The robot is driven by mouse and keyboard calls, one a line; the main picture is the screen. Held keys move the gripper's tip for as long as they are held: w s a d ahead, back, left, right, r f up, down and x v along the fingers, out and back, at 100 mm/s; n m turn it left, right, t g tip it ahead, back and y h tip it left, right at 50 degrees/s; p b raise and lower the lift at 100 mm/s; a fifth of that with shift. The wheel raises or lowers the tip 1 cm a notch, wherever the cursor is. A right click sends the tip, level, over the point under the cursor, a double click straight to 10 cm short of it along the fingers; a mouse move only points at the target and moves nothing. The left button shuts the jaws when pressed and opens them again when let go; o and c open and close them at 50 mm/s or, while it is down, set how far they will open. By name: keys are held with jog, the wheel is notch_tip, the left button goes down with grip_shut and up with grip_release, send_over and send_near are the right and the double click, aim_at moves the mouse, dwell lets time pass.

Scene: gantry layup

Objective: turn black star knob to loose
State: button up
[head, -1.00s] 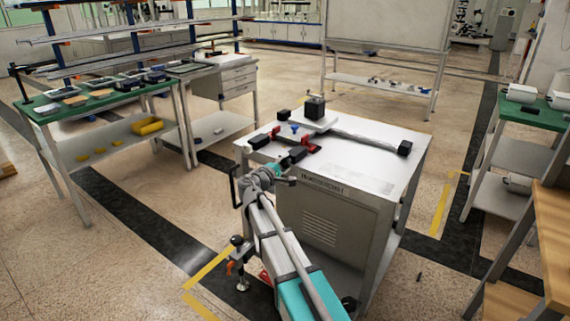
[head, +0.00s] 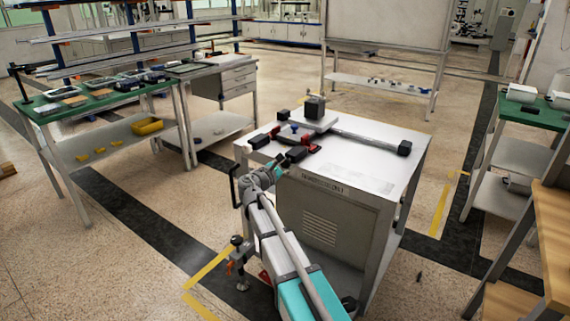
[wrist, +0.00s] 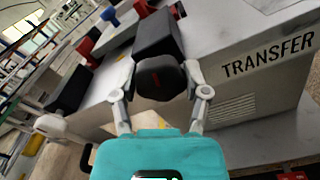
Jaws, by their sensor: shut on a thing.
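My gripper (wrist: 160,76) is shut on the knob, one grey finger on each side. Its lobes are not clear at this size. In the head view my gripper (head: 279,167) is at the front edge of the white cabinet, just before the black block (head: 297,153). The knob itself is hard to make out there.
The white cabinet (head: 375,173) is marked TRANSFER. Red blocks (wrist: 86,50), a blue piece (wrist: 110,16) and a second black block (wrist: 70,90) are close by. A long grey bar (head: 362,138) lies across the top. The cabinet's front right top is clear.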

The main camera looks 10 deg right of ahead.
jog(key=shift+w+n, duration=0.15)
jog(key=shift+n, duration=1.45)
jog(key=o, duration=1.2)
jog(key=shift+c, duration=0.2)
jog(key=v, duration=1.2)
jog(key=shift+d, duration=0.1)
